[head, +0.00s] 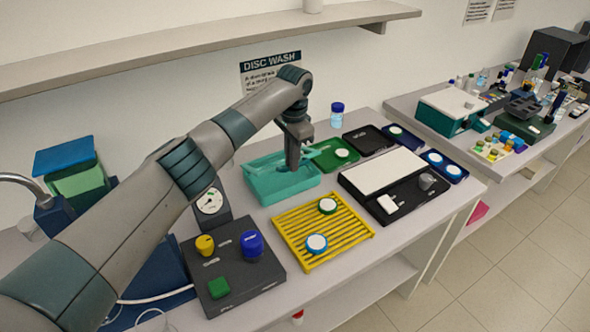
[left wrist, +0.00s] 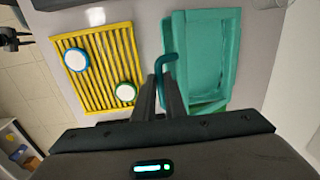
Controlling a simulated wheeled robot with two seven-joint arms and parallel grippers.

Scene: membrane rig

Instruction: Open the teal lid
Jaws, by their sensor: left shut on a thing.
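A teal open-topped tray or box (head: 262,188) stands on the bench near the wall; it also shows in the left wrist view (left wrist: 205,55). My left gripper (head: 292,165) reaches down over it, fingers pointing down. In the left wrist view the closed fingers (left wrist: 163,90) meet a thin, bent teal piece (left wrist: 163,63) at the side of the tray, and the gripper is shut on it. The fingers partly hide this piece, and I cannot tell whether it is joined to a lid. My right gripper is not in view.
A yellow slatted rack (head: 345,233) with two white-topped discs stands in front of the tray. A dark panel with knobs (head: 222,283) is to the left, a green tray (head: 326,161) behind right, and a black tray with a white plate (head: 382,171) to the right.

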